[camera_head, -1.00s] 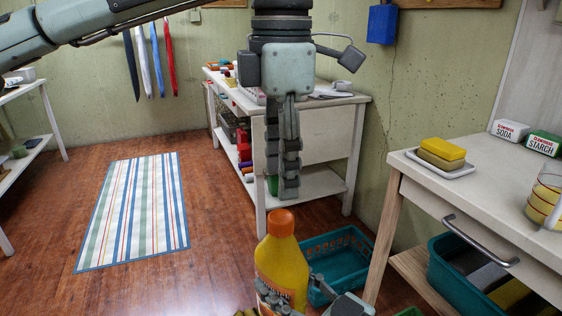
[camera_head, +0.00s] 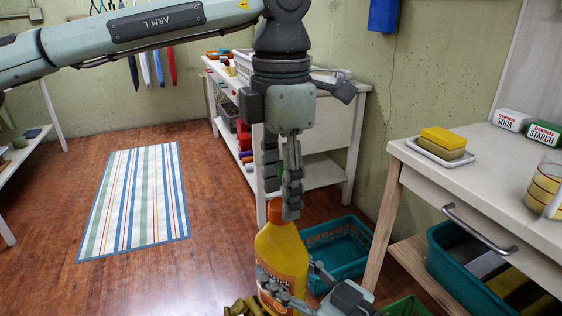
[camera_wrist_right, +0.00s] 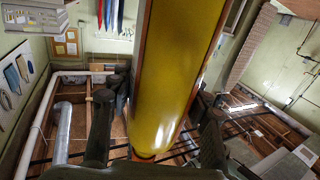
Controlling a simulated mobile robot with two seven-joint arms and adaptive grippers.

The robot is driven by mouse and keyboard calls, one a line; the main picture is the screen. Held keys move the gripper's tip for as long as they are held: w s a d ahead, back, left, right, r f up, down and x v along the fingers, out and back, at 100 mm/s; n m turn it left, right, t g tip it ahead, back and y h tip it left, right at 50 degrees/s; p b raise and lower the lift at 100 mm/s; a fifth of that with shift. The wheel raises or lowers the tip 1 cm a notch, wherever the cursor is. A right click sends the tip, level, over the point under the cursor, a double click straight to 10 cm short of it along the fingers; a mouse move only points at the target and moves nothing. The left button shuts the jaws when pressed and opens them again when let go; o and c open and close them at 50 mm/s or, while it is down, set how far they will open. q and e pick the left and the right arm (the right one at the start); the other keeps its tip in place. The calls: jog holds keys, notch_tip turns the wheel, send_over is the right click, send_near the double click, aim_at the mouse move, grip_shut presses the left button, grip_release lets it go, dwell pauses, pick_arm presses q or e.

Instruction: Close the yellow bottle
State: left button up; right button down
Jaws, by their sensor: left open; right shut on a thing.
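The yellow bottle (camera_head: 283,252) stands roughly upright at the lower middle of the head view, with an orange cap (camera_head: 275,213) on its top. I cannot tell how tightly the cap sits. My right gripper (camera_head: 298,284) is shut around the bottle's lower body. In the right wrist view the bottle (camera_wrist_right: 178,70) fills the middle between the two fingers of my right gripper (camera_wrist_right: 155,135). My left gripper (camera_head: 281,198) points down, open and empty, right above the cap. One of its fingertips overlaps the cap's right side in the picture; contact is unclear.
A teal basket (camera_head: 338,250) lies on the floor behind the bottle. A white table (camera_head: 480,175) with a sponge dish (camera_head: 440,153) stands at the right. A white workbench (camera_head: 325,145) is behind my left gripper. A striped rug (camera_head: 135,205) lies on open floor at the left.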

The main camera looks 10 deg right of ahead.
pick_arm(q)
jog(key=shift+f, duration=1.1)
grip_shut()
jog(key=shift+o, duration=0.7)
grip_release()
